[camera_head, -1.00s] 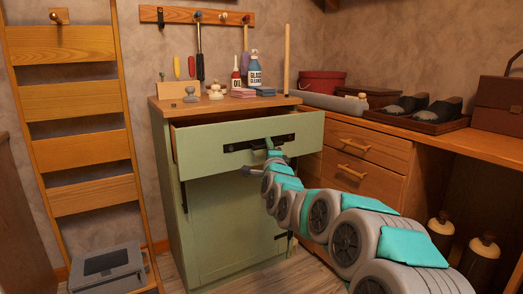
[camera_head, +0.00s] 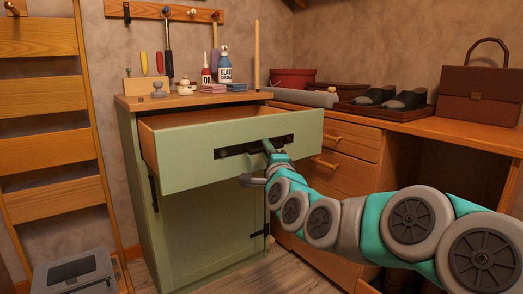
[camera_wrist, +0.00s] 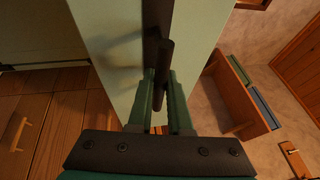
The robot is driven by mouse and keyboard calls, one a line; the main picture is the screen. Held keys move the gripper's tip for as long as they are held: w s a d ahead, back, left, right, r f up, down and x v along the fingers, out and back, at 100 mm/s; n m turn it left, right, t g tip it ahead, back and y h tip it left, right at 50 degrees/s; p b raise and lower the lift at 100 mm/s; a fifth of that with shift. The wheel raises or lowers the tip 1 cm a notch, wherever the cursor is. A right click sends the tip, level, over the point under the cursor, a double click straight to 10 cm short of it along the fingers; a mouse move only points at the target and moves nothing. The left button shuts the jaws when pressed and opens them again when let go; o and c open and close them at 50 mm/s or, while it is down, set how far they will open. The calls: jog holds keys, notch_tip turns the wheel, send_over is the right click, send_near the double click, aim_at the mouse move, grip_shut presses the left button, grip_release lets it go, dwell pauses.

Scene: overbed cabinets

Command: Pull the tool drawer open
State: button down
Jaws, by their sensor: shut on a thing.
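The tool drawer (camera_head: 190,166) is the wide top drawer of the green cabinet (camera_head: 215,220). It stands well open, and its wooden inside shows behind the front. Its dark bar handle (camera_head: 232,149) runs across the drawer front. My gripper (camera_head: 267,147) is at the right part of that handle. In the wrist view my gripper (camera_wrist: 160,88) has its two green fingers on either side of the dark handle (camera_wrist: 166,65), shut on it. The far inside of the drawer is hidden by its front.
A wooden desk (camera_head: 440,130) with drawers stands at the right of the cabinet, close to my arm. A ladder rack (camera_head: 50,110) stands at the left, with a grey box (camera_head: 75,272) low beside it. Bottles (camera_head: 225,68) and small items stand on the cabinet top.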

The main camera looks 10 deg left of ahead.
jog(key=shift+d+f, duration=0.1)
jog(key=c, duration=0.8)
grip_release()
jog(key=shift+c, duration=0.2)
jog(key=v, duration=0.7)
jog(key=shift+s+d+p, duration=0.2)
jog(key=shift+s+p, duration=0.1)
jog(key=shift+s, duration=0.05)
jog(key=shift+f, duration=0.1)
